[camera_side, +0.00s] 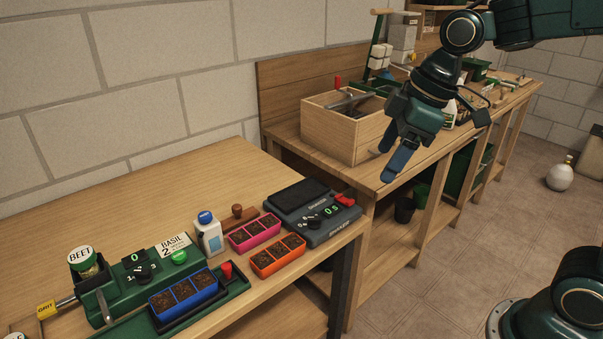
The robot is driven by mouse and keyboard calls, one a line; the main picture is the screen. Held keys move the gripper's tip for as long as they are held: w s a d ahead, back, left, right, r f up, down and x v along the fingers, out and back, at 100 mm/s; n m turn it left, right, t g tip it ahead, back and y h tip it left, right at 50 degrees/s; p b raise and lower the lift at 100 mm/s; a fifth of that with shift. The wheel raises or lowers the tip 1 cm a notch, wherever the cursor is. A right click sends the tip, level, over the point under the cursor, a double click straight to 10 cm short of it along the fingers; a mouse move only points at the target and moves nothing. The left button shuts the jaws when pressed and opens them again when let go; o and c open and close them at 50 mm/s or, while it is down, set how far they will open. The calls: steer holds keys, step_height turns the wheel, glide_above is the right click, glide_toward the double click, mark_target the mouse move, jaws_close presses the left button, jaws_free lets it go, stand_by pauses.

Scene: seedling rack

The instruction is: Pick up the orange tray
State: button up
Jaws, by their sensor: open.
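The orange tray (278,269) sits on the wooden table near its right front edge. It has several soil-filled cells in a row. My gripper (391,165) hangs in the air above and to the right of the tray, in front of the wooden box. Its jaws are open and hold nothing. It is well apart from the tray.
A pink tray (241,246) lies just behind the orange one. A dark scale-like device (323,229) stands close to its right. A white bottle (210,236) stands left of the pink tray. A blue tray (159,309) sits in the green machine (110,289). The table's back is clear.

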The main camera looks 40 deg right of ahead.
steer(key=w+a+f+n+g+y, duration=0.1)
steer(key=w+a+f+n, duration=0.15)
steer(key=w, duration=0.25)
steer(key=w+a+f+n+g, duration=0.1)
steer(key=w+f+n, duration=0.2)
steer(key=w, duration=0.2)
steer(key=n+g+y, duration=0.1)
steer(key=n, duration=0.4)
glide_toward(281, 248)
steer(key=shift+m, duration=0.25)
steer(key=shift+x, duration=2.5)
steer(key=shift+w+d+f, duration=0.1)
steer(key=shift+w+d, duration=0.1)
steer(key=shift+s+x, duration=0.15)
steer(key=shift+x, duration=1.1)
steer(key=shift+s+x, duration=0.1)
steer(key=shift+x, duration=1.15)
steer(key=shift+a, duration=0.2)
steer(key=c, duration=1.1)
